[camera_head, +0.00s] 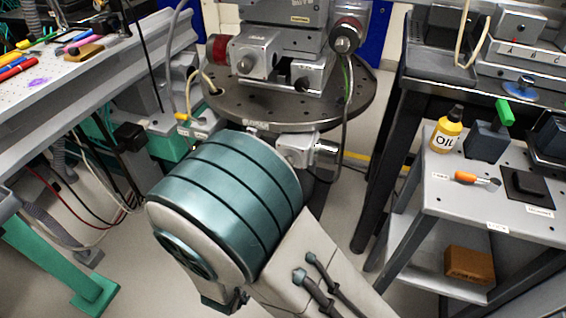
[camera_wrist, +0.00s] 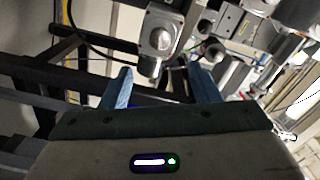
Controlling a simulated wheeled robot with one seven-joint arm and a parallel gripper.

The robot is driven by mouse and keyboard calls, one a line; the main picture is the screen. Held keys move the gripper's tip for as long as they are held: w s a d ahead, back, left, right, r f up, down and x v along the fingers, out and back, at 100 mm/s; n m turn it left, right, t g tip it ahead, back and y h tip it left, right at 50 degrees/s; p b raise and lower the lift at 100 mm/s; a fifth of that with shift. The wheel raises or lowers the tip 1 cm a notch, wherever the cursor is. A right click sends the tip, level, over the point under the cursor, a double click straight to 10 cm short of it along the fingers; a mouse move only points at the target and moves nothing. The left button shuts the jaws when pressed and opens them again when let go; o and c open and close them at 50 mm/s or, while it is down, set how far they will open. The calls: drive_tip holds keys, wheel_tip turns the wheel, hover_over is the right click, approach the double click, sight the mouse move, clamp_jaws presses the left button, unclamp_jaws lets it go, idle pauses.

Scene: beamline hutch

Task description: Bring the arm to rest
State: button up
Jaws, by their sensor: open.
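My arm shows large in the middle of the head view, with a teal ribbed joint and pale links in front of the round stage. My gripper (camera_wrist: 163,88) shows in the wrist view with two blue fingers apart and nothing between them. Beyond the fingers is grey machinery (camera_wrist: 160,38) with a round fitting. The gripper itself does not show in the head view.
A round dark stage (camera_head: 290,108) with metal blocks stands behind my arm. A bench (camera_head: 110,62) with tools is at left.

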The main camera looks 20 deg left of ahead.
drive_tip(key=w+d+r+n+g+y+p, duration=0.25)
drive_tip(key=w+r+p, duration=0.25)
drive_tip(key=r+p, duration=0.3)
drive_tip(key=w+d+r+n+g+y+p, duration=0.1)
drive_tip(key=w+r+n+g+y+p, duration=0.1)
drive_tip(key=w+r+g+p, duration=0.45)
drive_tip(key=s+d+r+n+g+p, duration=0.1)
drive_tip(key=s+d+r+n+p, duration=0.2)
drive_tip(key=r, duration=0.5)
drive_tip(key=s+d+r+n+p, duration=0.1)
drive_tip(key=d+r+n+p, duration=0.1)
drive_tip(key=d+r+p, duration=0.5)
drive_tip(key=s+d+r+n+g+h+p, duration=0.3)
drive_tip(key=s+d+r+n+g+p, duration=0.2)
drive_tip(key=s+d+r+p, duration=0.4)
drive_tip(key=s+d+r, duration=0.4)
drive_tip(key=d+r, duration=0.1)
drive_tip(key=d, duration=0.3)
drive_tip(key=shift+s+d+r, duration=0.2)
drive_tip(key=shift+d, duration=0.05)
